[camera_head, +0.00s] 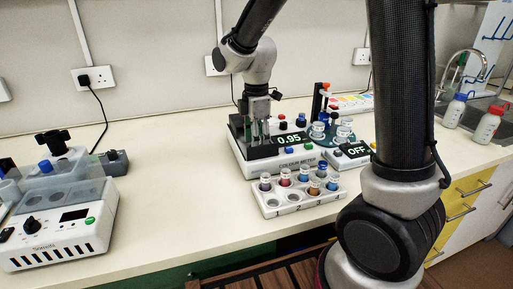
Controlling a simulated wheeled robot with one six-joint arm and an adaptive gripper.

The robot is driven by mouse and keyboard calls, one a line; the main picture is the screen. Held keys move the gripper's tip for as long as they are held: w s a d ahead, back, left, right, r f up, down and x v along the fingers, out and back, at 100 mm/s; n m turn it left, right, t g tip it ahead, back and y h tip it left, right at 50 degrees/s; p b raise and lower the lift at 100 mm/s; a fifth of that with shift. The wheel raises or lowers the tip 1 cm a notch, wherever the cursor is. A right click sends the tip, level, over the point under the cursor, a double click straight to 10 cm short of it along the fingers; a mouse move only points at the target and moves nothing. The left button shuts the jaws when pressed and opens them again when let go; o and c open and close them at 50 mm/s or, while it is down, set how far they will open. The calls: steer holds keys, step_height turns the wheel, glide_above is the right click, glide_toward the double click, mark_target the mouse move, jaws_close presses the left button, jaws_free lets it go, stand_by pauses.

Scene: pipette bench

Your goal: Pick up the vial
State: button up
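My gripper (259,135) points down at the dark block on the left end of the white colour meter (285,161). Its fingers are small and partly lost against the dark block, so I cannot tell whether they are open or hold a vial. Several small capped vials stand in a white rack (271,208) in front of the meter. The front row of the rack shows empty holes. Which vial the task means is not clear.
A teal stand (330,133) with glass vessels is behind. A white device (62,232) stands at the left. Two bottles (487,125) stand near the sink. The bench between device and rack is clear.

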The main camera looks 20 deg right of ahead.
steer(key=c, duration=1)
steer(key=shift+c, duration=0.2)
steer(key=shift+r, duration=0.1)
